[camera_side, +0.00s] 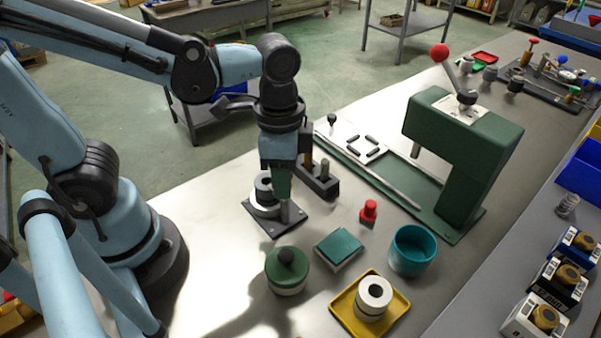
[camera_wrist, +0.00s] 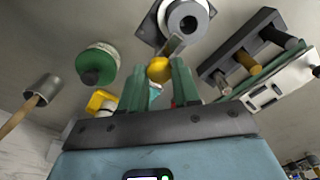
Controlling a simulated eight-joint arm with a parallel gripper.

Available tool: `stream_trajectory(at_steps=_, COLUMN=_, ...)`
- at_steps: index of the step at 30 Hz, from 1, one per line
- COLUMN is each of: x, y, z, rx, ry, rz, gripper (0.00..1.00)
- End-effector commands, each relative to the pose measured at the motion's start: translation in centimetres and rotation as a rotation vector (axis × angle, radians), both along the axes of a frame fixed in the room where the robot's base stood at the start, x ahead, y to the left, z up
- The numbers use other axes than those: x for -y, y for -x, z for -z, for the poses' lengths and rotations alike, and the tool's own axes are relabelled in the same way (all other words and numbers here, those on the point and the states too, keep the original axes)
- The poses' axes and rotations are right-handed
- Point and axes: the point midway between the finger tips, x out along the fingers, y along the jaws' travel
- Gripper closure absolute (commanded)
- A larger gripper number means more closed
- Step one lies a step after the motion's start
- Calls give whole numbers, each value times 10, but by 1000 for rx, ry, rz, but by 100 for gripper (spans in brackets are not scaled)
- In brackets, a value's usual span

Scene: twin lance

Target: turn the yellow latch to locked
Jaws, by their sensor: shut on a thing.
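My gripper (camera_side: 284,188) points down over the near edge of a dark square plate (camera_side: 262,226). That plate carries a white ring with a dark hollow cylinder (camera_side: 264,187). In the wrist view, the yellow knob of the latch (camera_wrist: 160,69) sits between the tips of my two green fingers (camera_wrist: 159,80), and they are shut on it. A short grey metal piece (camera_wrist: 173,44) runs from the knob toward the ring and plate. In the side view the yellow knob is hidden by my fingers. I cannot tell the latch's exact angle.
A dark block with several pegs (camera_side: 326,186) stands close beside my gripper. A green press (camera_side: 463,138) with a red-balled lever stands to the right. In front are a green lidded pot (camera_side: 287,280), a teal cup (camera_side: 412,250) and a yellow tray (camera_side: 342,309).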

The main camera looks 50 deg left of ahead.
Motion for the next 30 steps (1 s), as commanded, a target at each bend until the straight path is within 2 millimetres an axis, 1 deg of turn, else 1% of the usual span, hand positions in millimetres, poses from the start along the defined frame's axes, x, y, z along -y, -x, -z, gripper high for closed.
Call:
stream_trajectory(at_steps=7, x=0, y=0, z=0, rx=-1, ry=0, rz=63, gripper=99)
stream_trajectory(at_steps=21, x=0, y=0, z=0, rx=-1, ry=0, rz=75, gripper=99)
stream_trajectory(at_steps=22, x=0, y=0, z=0, rx=-1, ry=0, rz=75, gripper=66)
stream_trajectory(at_steps=26, x=0, y=0, z=0, rx=-1, ry=-1, rz=74, gripper=46)
stream_trajectory(at_steps=27, x=0, y=0, z=0, rx=-1, ry=-1, rz=74, gripper=43)
stream_trajectory(at_steps=30, x=0, y=0, z=0, rx=0, ry=0, rz=74, gripper=43)
